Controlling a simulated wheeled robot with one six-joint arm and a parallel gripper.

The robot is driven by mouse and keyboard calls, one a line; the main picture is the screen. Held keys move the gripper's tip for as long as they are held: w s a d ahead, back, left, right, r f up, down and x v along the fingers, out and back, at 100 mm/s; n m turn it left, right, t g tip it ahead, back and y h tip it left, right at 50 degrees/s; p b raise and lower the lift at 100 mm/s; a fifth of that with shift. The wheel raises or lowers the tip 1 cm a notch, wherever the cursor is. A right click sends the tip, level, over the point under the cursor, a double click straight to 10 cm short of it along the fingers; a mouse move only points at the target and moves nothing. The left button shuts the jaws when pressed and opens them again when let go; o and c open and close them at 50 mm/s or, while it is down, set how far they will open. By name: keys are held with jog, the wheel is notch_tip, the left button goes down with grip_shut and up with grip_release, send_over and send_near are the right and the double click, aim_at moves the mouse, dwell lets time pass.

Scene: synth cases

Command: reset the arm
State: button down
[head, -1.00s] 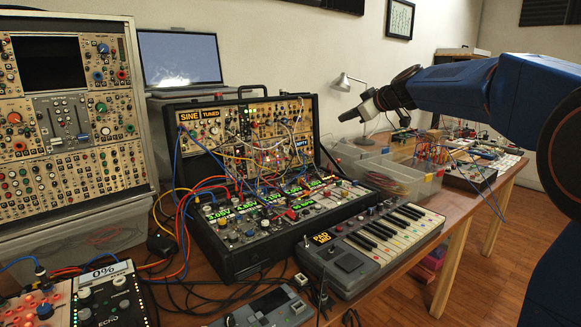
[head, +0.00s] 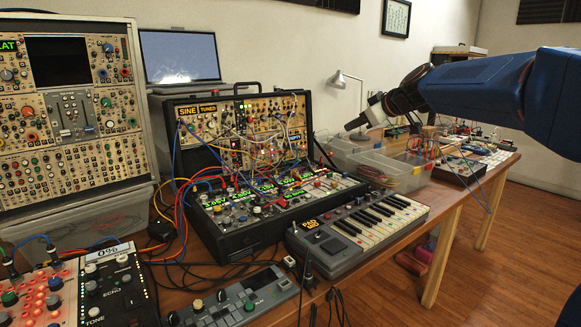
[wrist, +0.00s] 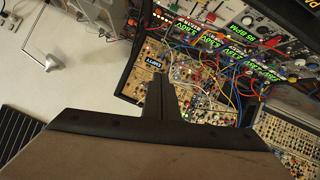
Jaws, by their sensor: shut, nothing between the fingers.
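My gripper (head: 354,126) is at the end of my blue arm, which reaches in from the right in the head view. It hangs in the air above the clear plastic bins, to the right of the open synth case (head: 262,225). The gripper is shut and empty. In the wrist view, the shut fingers (wrist: 161,80) show as one dark bar in front of the case's patch panel and cables. They look apart from it.
A small keyboard (head: 358,234) lies in front of the case. Clear bins (head: 365,163) and a desk lamp (head: 347,80) stand behind it. A tall modular rack (head: 72,110) and a laptop (head: 180,58) are at the left. Open floor (head: 510,240) lies at the right.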

jog(key=s+d+f+m+g+h, duration=0.2)
jog(key=s+f, duration=0.8)
jog(key=s, duration=0.6)
jog(key=s+d+f+m+g+h, duration=0.1)
jog(key=s+d+f+m, duration=0.3)
jog(key=s+f, duration=0.6)
jog(key=s+d+f+m+g+h, duration=0.2)
jog(key=s+f, duration=0.8)
jog(key=s, duration=1.1)
jog(key=shift+s+d+m+g+h, duration=0.3)
jog(key=shift+d+m+h, duration=0.3)
jog(key=shift+d+m, duration=0.35)
